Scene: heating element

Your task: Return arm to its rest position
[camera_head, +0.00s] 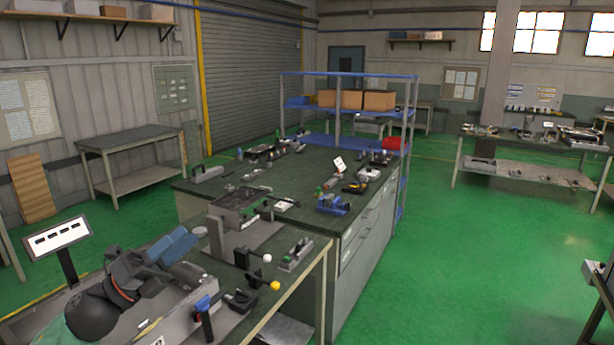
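My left arm comes in at the lower left, dark and rounded with a thin red ring. My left gripper (172,248) is at its far end, with blue-grey finger parts close together above the near workbench. I see nothing held in it, but the gap between the fingers is not clear. The near workbench (262,322) carries a grey metal fixture (236,208) just right of the gripper and apart from it. No heating element can be told for certain. My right gripper is not in view.
A small sign on a stand (58,238) rises left of my arm. Levers with a white knob (267,258) and a yellow knob (275,285) stand to the right. A long dark counter (300,213) with tools lies behind.

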